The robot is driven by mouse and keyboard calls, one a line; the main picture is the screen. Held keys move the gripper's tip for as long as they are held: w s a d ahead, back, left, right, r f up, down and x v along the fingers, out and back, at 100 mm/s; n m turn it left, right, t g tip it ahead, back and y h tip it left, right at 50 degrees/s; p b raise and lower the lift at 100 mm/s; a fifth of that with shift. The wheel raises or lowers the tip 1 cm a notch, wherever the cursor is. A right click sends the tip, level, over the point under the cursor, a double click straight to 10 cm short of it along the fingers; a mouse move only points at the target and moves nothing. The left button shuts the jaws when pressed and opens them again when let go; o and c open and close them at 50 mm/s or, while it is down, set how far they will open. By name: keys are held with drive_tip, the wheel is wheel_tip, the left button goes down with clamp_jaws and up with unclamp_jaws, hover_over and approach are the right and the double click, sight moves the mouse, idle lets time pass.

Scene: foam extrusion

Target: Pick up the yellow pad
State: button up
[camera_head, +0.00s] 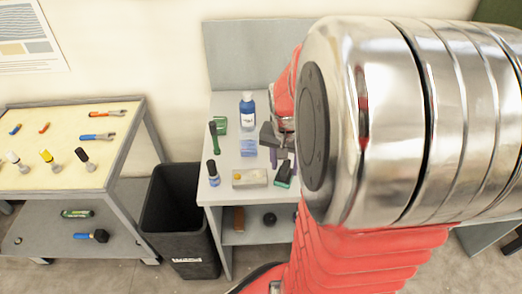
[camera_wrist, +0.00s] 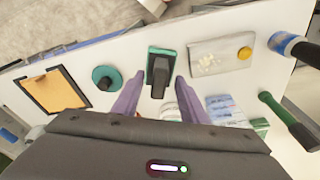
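The yellow pad (camera_wrist: 50,91) lies on the white tabletop at the left of the wrist view. It is an orange-yellow rectangle with a dark border and a dark clip-like piece at its top edge. In the head view my arm hides its place. My gripper (camera_wrist: 158,92) is open, its two purple fingers apart with nothing held between them. It points at a green-and-black tool (camera_wrist: 161,72), which lies beyond or between the fingertips; contact cannot be told. The pad is to the left of the gripper, apart from it. In the head view the gripper (camera_head: 272,160) is partly hidden.
A green round item (camera_wrist: 105,77) lies between pad and gripper. A black bin (camera_head: 180,215) and cream-topped workbench (camera_head: 60,125) stand left of the table.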

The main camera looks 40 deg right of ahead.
drive_tip(key=shift+f, duration=0.45)
clamp_jaws()
idle(0.5)
